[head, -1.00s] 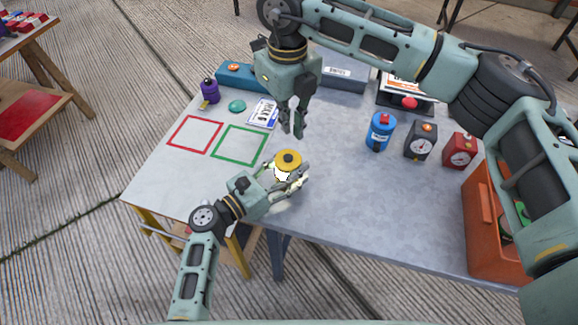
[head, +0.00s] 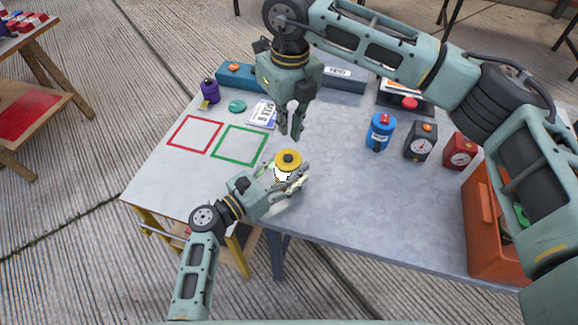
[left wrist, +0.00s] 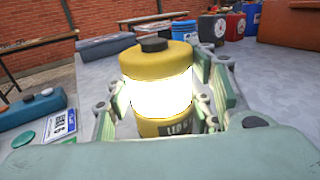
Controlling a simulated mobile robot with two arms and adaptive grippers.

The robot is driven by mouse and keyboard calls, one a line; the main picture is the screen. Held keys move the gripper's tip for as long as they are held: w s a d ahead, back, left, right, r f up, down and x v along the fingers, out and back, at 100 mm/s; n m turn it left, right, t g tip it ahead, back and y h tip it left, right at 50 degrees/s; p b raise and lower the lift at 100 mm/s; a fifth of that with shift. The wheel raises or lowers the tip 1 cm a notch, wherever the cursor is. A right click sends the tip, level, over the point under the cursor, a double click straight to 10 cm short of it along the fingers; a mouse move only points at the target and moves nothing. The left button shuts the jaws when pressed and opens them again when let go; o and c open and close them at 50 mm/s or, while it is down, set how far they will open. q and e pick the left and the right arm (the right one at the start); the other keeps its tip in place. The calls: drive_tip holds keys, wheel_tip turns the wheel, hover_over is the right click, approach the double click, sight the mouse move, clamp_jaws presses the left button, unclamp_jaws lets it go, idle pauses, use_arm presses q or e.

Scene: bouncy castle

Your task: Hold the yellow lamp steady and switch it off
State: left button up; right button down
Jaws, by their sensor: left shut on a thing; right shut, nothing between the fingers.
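The yellow lamp (head: 288,159) stands upright on the table, with a dark button on top. Its middle band glows white in the left wrist view (left wrist: 160,95). My left gripper (head: 284,178) is shut on the lamp, with its fingers on both sides of the lamp body. My right gripper (head: 291,136) is shut and empty. It points down, above and behind the lamp, apart from it. Nothing covers the dark button in either view.
Red and green outlined squares (head: 239,145) mark the table at left. A blue canister (head: 380,132), a dark timer (head: 420,142) and a red timer (head: 459,151) stand at right, near an orange crate (head: 490,220). A purple bottle (head: 210,91) stands at far left. Bare table (head: 350,200) lies right of the lamp.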

wheel_tip(320, 180, up, 2)
drive_tip(key=w+d+m+t+y, duration=0.1)
drive_tip(key=w+m+t+y, duration=0.1)
drive_tip(key=m+t+y, duration=0.4)
hover_over(292, 153)
drive_tip(key=shift+f, duration=4.25)
drive_tip(key=shift+f, duration=0.15)
